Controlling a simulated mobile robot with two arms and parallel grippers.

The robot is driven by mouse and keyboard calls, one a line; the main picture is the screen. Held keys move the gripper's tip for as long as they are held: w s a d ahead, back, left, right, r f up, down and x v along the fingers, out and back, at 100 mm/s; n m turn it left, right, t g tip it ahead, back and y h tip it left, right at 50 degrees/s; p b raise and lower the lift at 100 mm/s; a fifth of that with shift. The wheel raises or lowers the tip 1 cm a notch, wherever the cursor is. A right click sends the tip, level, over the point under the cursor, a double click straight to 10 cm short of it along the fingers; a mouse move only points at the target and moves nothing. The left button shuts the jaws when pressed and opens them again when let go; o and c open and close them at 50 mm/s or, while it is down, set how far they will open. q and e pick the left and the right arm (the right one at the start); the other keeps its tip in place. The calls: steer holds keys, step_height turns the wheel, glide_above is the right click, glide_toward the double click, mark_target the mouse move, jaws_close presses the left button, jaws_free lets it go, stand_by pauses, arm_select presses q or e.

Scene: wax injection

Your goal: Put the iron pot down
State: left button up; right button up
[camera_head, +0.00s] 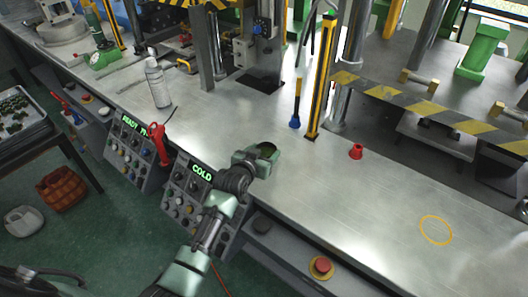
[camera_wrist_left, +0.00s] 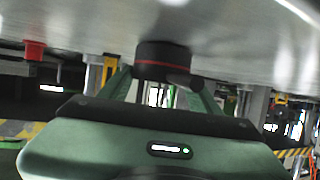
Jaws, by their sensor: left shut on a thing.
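My left gripper (camera_head: 264,152) reaches over the metal bench just beyond the "COLD" panel. It is shut on a small dark round pot (camera_wrist_left: 163,52), the iron pot, which sits between its two green fingers in the left wrist view. In the head view the gripper mostly hides the pot, and only a dark opening shows. The wrist view is upside down, with the bench top (camera_wrist_left: 80,18) along its upper edge. The pot is very close to the bench top; I cannot tell whether they touch. My right gripper is not in view.
A yellow ring (camera_head: 436,230) marks the bench at the right, with clear surface around it. A red knob-like piece (camera_head: 356,152), a blue-based rod (camera_head: 295,122) and a yellow post (camera_head: 321,80) stand behind. A white bottle (camera_head: 157,82) stands left. A striped bar (camera_head: 430,108) crosses the machine.

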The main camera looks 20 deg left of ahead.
arm_select(q)
steer(key=o, duration=1.6)
steer(key=shift+f, duration=0.15)
steer(key=shift+c, duration=0.2)
steer(key=shift+r, duration=0.2)
steer(key=v, duration=1.2)
steer(key=shift+r, duration=0.1)
